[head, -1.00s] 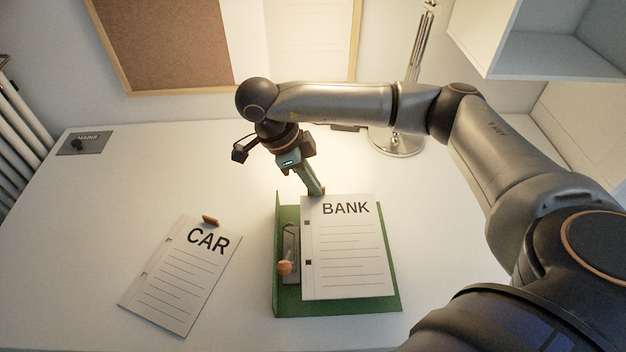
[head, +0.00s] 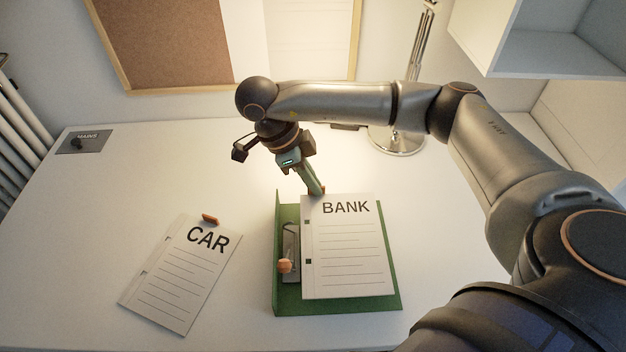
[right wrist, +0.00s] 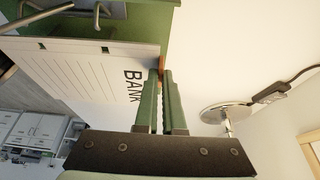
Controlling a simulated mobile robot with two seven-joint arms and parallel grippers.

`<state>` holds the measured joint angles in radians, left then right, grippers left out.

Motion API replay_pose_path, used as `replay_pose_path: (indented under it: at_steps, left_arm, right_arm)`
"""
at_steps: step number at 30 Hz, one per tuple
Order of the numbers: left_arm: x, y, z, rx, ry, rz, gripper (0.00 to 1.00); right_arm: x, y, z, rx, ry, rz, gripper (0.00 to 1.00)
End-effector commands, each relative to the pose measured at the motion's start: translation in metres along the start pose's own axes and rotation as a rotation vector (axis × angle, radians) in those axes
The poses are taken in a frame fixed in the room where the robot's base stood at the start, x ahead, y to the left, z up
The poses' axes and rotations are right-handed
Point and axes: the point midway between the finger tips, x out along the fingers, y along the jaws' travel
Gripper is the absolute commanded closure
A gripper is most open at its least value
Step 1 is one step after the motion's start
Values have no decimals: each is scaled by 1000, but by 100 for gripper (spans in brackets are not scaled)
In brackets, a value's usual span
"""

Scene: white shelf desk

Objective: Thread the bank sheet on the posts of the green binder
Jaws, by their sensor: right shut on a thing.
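The white BANK sheet (head: 345,250) is over the green binder (head: 393,285), with its punched left edge just right of the metal post mechanism (head: 291,240). My right gripper (head: 317,192) is shut on the sheet's top edge, at an orange tab (right wrist: 161,65) in the right wrist view. That view shows two holes in the sheet (right wrist: 75,65) apart from the metal posts (right wrist: 97,18), which stand beyond its edge. An orange knob (head: 285,267) is on the mechanism. I cannot tell how high the sheet is above the binder. My left gripper is out of view.
A CAR sheet (head: 180,275) with an orange tab (head: 210,219) lies on the white desk (head: 130,200) left of the binder. A lamp base (head: 397,142) stands behind, and a MAINS plate (head: 84,142) is at the back left. The desk between is clear.

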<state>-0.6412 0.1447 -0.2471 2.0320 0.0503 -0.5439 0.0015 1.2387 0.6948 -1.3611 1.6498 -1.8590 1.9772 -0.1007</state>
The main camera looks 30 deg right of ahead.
Motion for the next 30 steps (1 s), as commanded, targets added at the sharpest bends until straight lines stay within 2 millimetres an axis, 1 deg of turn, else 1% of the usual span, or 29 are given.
replay_pose_path:
  at_steps: [30]
  left_arm:
    - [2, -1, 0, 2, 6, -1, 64]
  right_arm:
    - [6, 0, 2, 0, 0, 0, 100]
